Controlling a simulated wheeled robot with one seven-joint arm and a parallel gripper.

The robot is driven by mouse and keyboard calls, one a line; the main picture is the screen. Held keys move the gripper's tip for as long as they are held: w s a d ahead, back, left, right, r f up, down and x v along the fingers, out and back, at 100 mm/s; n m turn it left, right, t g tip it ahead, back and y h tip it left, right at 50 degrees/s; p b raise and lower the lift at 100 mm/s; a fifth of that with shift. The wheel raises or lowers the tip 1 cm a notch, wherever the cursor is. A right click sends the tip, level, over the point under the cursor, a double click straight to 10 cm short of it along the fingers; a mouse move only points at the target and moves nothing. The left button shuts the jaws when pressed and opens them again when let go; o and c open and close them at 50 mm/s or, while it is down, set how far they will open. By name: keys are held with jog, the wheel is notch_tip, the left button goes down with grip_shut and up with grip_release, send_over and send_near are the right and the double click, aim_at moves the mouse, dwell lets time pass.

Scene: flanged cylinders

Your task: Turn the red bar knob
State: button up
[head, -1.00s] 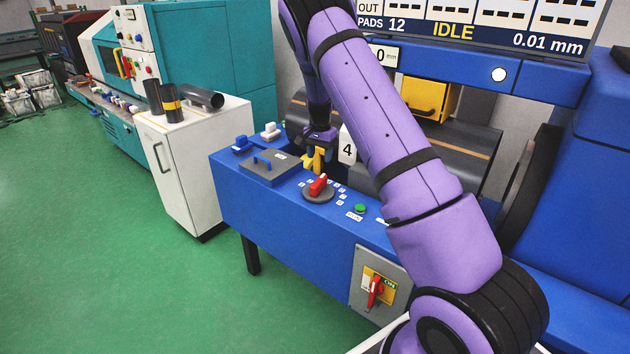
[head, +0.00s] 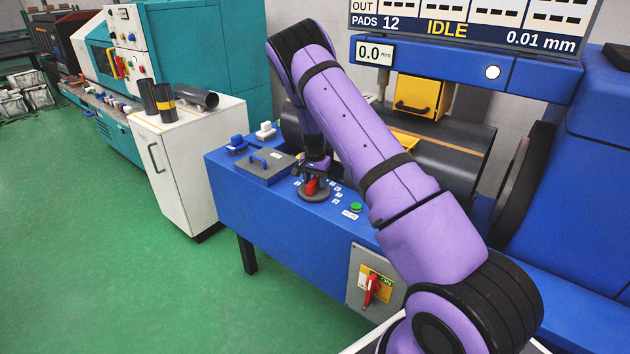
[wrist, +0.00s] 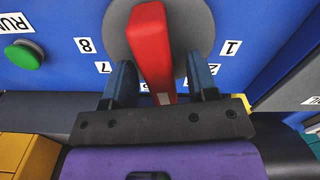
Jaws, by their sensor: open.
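The red bar knob (head: 312,186) sits on a round grey dial on the blue machine's top panel. In the wrist view the red bar (wrist: 151,48) stands over its grey disc (wrist: 195,25), with number labels such as 8, 7, 1 and 2 around it. My gripper (head: 312,178) is at the knob, pointing down. In the wrist view its two blue-grey fingers (wrist: 160,80) are open, one on each side of the bar's near end, with gaps visible between bar and fingers. The fingertips are partly hidden in the head view.
A green button (head: 356,207) is just right of the dial; it also shows in the wrist view (wrist: 24,54). A grey lidded plate with a blue handle (head: 265,166) lies to the left. A red rotary switch (head: 371,289) is on the front face.

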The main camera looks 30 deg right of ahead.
aim_at(316, 179)
jog(key=c, duration=0.9)
jog(key=shift+s+m, duration=0.15)
jog(key=shift+m, duration=2.25)
jog(key=o, duration=0.9)
notch_tip(316, 179, up, 11)
jog(key=shift+f, duration=0.1)
